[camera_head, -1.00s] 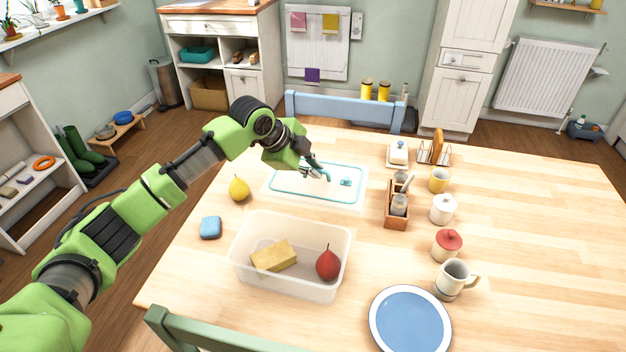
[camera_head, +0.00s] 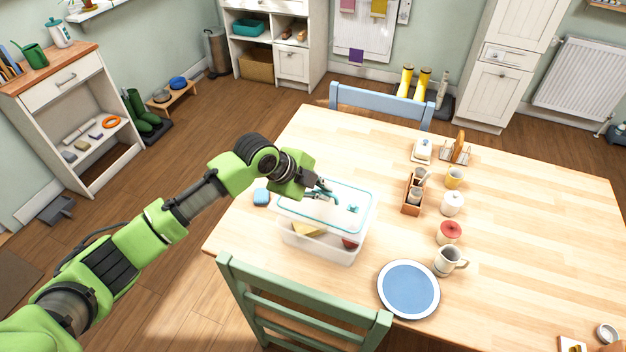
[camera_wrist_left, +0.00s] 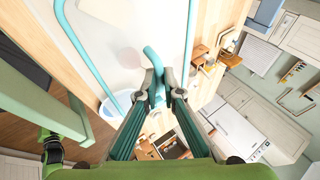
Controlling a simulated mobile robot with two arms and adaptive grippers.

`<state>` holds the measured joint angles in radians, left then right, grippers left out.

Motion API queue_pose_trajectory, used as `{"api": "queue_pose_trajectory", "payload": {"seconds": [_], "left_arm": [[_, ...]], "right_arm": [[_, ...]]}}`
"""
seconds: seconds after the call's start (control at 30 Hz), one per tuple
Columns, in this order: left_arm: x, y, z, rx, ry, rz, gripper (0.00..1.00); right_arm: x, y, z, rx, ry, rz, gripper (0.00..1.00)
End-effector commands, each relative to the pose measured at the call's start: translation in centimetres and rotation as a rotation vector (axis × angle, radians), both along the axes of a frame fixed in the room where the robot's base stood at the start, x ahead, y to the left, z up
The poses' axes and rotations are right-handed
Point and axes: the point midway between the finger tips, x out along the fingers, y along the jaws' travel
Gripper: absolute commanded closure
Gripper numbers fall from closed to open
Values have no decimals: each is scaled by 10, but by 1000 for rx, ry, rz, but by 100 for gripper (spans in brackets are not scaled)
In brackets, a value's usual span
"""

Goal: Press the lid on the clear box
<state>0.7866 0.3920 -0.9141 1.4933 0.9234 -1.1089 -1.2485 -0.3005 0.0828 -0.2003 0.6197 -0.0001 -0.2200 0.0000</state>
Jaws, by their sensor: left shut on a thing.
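My left gripper (camera_head: 322,190) is shut on the lid's teal handle. In the left wrist view the fingers (camera_wrist_left: 158,92) pinch the curved handle (camera_wrist_left: 154,58), with the lid (camera_wrist_left: 112,12) beyond. My right gripper is not in view.
A blue plate (camera_head: 408,288), a mug (camera_head: 449,261), a red-lidded jar (camera_head: 449,233) and a wooden caddy (camera_head: 412,194) stand right of the box. A green chair (camera_head: 290,300) is in front. The table's right half is mostly clear.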

Motion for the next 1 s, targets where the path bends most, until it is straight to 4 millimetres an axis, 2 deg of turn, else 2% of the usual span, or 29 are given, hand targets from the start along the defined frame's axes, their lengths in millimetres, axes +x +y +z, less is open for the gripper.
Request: {"api": "queue_pose_trajectory", "payload": {"seconds": [0.27,0.6,0.8,1.0], "left_arm": [[0,0,-16,0,0,-1,100],[0,0,-48,0,0,-1,100],[0,0,-61,0,-1,-1,100],[0,0,-64,0,-1,-1,100]], "right_arm": [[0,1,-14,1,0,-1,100],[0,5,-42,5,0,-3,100],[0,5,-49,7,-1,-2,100],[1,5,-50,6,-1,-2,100]]}}
